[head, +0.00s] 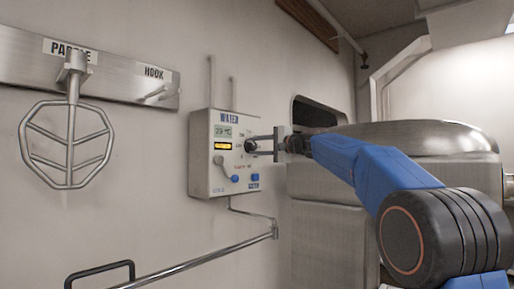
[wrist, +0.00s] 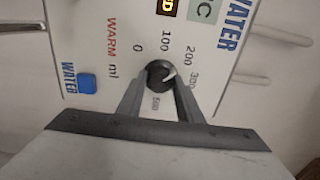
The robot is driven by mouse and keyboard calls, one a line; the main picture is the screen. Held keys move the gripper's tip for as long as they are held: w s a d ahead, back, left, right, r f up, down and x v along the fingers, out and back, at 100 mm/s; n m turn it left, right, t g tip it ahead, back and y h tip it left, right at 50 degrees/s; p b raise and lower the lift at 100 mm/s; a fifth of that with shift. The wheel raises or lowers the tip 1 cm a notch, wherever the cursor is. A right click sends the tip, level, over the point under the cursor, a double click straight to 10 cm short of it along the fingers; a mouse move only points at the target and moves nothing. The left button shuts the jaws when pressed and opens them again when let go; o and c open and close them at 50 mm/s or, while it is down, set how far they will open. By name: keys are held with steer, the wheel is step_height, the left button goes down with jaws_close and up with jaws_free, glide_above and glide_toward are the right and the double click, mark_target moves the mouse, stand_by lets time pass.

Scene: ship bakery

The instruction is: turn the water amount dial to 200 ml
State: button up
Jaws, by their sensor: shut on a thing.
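The water amount dial (wrist: 158,72) is a small black round knob with a white pointer line, on the white water panel (head: 205,172). In the wrist view the pointer slants to the upper right, toward the 200 side of the scale; the exact reading is hard to tell. The marks 0, 100, 200, 300 and 500 ring the dial. My gripper (wrist: 159,83) is shut on the dial, one finger on each side. In the head view my gripper (head: 257,145) reaches the panel from the right, and its fingers partly cover the dial and nearby print.
An orange display (head: 222,146) is left of the dial. A paddle (head: 68,145) hangs at left. A large metal machine (head: 420,136) stands at right.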

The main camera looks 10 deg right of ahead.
steer(key=o, duration=1)
steer(key=shift+o, duration=0.2)
steer(key=v, duration=1.7)
steer(key=shift+d, duration=0.15)
steer(key=shift+s, duration=0.1)
